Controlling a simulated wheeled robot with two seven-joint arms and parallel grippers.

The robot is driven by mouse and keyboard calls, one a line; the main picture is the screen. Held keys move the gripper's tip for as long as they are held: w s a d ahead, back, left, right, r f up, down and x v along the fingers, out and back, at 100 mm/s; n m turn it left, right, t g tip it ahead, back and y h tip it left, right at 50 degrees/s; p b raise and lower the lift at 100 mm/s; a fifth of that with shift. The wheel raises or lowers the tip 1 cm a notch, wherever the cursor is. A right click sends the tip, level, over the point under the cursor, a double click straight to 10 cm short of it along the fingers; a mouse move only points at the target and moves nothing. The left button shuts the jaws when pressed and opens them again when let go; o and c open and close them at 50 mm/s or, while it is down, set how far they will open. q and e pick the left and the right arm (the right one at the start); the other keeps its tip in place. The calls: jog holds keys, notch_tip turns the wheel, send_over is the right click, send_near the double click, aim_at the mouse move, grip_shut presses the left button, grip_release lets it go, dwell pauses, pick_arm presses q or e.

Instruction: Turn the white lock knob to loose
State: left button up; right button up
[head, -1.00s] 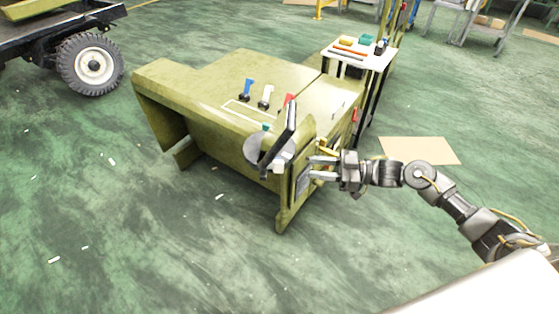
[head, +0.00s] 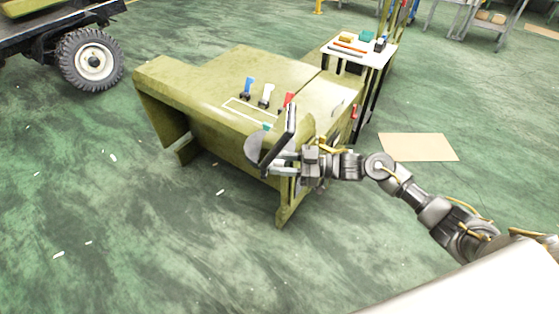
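A green chassis frame (head: 210,95) stands on the floor. A small pale part below the handle, perhaps the white lock knob, is now mostly hidden by my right gripper (head: 283,164). The fingers reach in from the right to this spot, under the handle. Their gap is too small to tell, as is any contact. A white lever (head: 267,89) stands on the top between a blue lever (head: 249,84) and a red lever (head: 288,99). My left gripper is not in view.
A small white-topped table (head: 360,51) with several coloured items stands behind the frame. A tan flat sheet (head: 418,147) lies on the floor at right. A wheeled vehicle (head: 92,60) is at upper left.

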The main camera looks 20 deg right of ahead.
jog(key=shift+a, duration=0.2)
grip_shut()
